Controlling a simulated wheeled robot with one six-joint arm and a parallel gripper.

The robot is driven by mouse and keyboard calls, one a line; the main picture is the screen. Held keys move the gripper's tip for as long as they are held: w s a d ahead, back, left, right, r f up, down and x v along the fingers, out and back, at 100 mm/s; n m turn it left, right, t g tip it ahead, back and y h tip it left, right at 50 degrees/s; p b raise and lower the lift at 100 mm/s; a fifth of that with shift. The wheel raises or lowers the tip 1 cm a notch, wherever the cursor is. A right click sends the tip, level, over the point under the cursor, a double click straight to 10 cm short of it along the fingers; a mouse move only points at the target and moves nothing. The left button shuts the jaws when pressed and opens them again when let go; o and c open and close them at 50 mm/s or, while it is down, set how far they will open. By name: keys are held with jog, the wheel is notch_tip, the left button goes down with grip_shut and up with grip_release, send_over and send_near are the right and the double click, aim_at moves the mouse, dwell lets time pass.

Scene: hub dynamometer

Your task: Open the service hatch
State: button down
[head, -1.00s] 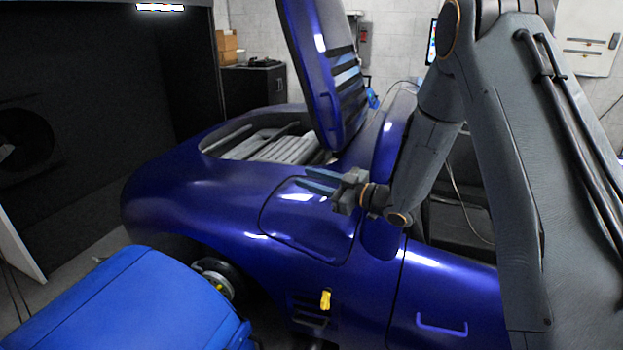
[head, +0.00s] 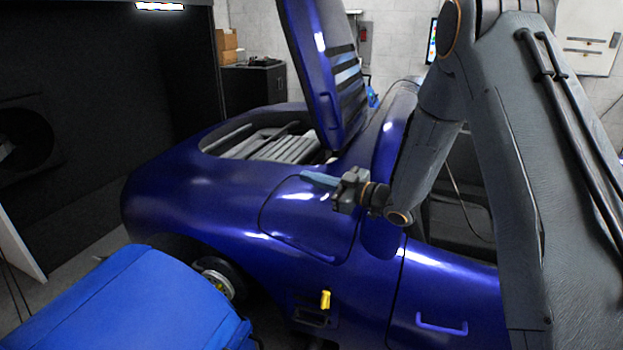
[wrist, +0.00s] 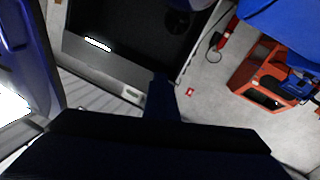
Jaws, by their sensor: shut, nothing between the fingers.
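The outlined panel on the blue car's front flank, which I take to be the service hatch (head: 305,225), lies flush with the bodywork in the head view. A thin blue bar runs along its lower edge. My gripper (head: 308,177) is above the panel's upper edge, its fingers together and pointing left, with nothing between them. I cannot tell whether the fingertips touch the body. In the wrist view my gripper (wrist: 160,95) shows as a dark shape over the floor, and the hatch cannot be made out.
The car's bonnet (head: 325,80) stands raised behind my gripper. A yellow handle (head: 326,299) sits low on the car's side by a dark recess. A door handle (head: 441,325) is lower right. A blue covered object (head: 135,305) stands front left. An orange-red unit (wrist: 257,87) is on the floor.

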dwell(0.7)
jog(key=c, duration=1.8)
grip_release()
jog(key=shift+b+v, duration=1.05)
jog(key=shift+v, duration=2.85)
